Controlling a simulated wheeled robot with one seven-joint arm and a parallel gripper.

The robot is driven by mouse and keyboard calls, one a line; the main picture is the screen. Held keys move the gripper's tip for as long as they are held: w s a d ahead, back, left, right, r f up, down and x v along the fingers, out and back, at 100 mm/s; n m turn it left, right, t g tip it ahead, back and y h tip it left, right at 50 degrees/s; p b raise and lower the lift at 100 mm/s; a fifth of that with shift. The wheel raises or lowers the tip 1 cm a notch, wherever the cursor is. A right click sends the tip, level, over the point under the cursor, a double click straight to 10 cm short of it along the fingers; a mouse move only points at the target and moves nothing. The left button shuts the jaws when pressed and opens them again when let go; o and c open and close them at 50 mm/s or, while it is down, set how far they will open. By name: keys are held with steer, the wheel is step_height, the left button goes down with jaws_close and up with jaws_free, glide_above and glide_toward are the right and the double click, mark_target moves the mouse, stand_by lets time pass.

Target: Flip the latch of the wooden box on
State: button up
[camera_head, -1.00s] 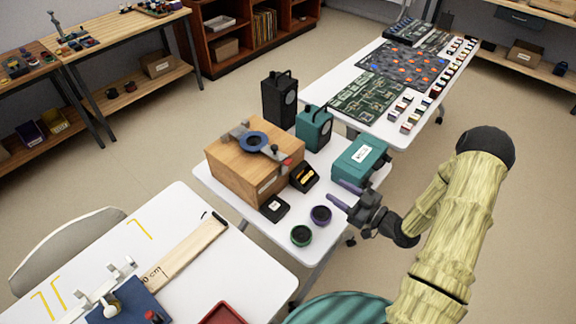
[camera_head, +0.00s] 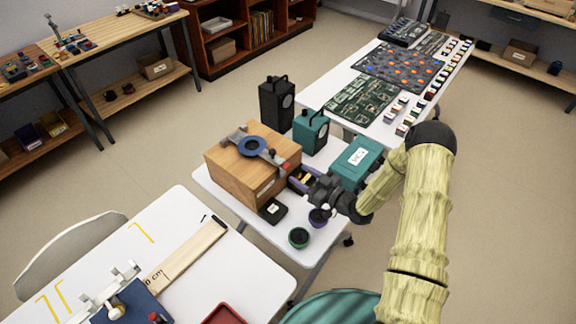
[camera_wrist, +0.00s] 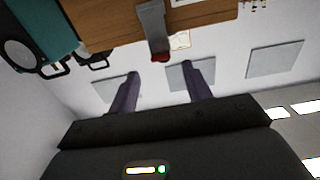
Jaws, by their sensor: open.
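The wooden box (camera_head: 232,177) stands on the small white table in the head view. A grey latch bar with a blue ring (camera_head: 252,146) lies across its top. The latch's red-tipped end (camera_head: 285,166) sits at the box's right edge. In the wrist view the box (camera_wrist: 105,22) is at the top, with the grey latch arm (camera_wrist: 152,28) and its red tip (camera_wrist: 160,57) hanging over the edge. My gripper (camera_head: 297,178) is right of the box. In the wrist view my gripper (camera_wrist: 160,80) is open and empty, its two purple fingers on either side below the red tip, apart from it.
A teal case (camera_head: 358,160), a teal speaker (camera_head: 310,130) and a black speaker (camera_head: 276,103) stand close behind and right of the box. A black switch (camera_head: 272,211), a green cup (camera_head: 299,238) and a purple cup (camera_head: 319,217) stand in front.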

mark_target(288, 167)
steer(key=p+x, duration=0.1)
steer(key=x, duration=0.4)
steer(key=shift+w+a, duration=0.1)
steer(key=shift+a, duration=0.05)
jaws_close()
